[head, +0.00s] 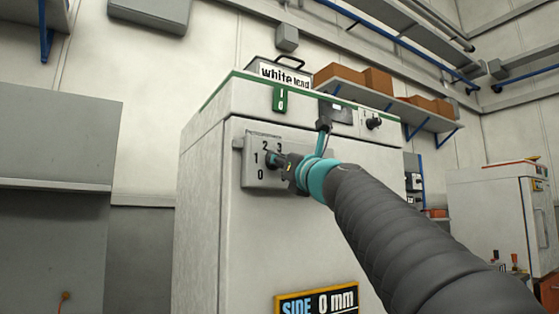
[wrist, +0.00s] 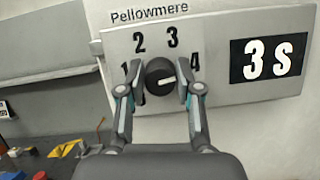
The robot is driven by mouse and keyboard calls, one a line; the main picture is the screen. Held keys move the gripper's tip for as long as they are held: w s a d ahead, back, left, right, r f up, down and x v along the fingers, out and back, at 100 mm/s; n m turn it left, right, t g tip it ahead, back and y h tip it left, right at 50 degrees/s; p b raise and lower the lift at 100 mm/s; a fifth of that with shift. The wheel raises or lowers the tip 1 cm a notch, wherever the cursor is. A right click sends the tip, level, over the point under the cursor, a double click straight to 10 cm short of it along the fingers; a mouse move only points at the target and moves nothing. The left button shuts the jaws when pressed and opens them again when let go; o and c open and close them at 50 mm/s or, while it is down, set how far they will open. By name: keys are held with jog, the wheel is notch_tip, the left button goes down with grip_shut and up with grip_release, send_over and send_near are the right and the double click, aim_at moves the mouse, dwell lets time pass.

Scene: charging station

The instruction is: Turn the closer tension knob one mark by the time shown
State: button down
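The tension knob (wrist: 158,77) is a round dark knob on a light dial plate (wrist: 225,98) labelled "Pellowmere". Its white pointer line lies nearly level, its right end towards the 4. The marks 2, 3 and 4 are readable; the 1 is partly hidden by my left finger. A black sign (wrist: 268,57) on the plate reads "3 s". My gripper (wrist: 158,88) has one finger on each side of the knob, with narrow gaps seeming to show, so it looks open around it. In the head view my gripper (head: 281,162) is at the dial plate (head: 262,178) on the cabinet front.
The pale cabinet (head: 210,215) carries a green 1/0 switch (head: 280,98), a small dark knob (head: 374,123) and a "SIDE 0 mm" sign (head: 318,301). A shelf with brown boxes (head: 378,80) is behind.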

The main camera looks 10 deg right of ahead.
jog(key=shift+n, duration=0.5)
jog(key=shift+f+n+y+b, duration=0.1)
jog(key=shift+n+y+b, duration=0.45)
jog(key=shift+n, duration=0.35)
jog(key=n+g+y, duration=0.1)
jog(key=n+y, duration=0.1)
jog(key=n, duration=0.1)
jog(key=shift+n, duration=0.4)
jog(key=n+g+y, duration=0.1)
jog(key=n, duration=0.1)
jog(key=n+g+y, duration=0.1)
jog(key=n, duration=0.1)
jog(key=shift+n, duration=0.4)
jog(key=shift+n+g+y+p, duration=0.35)
jog(key=shift+n+g+p, duration=0.35)
jog(key=shift+n, duration=1.1)
jog(key=c, duration=0.8)
grip_release()
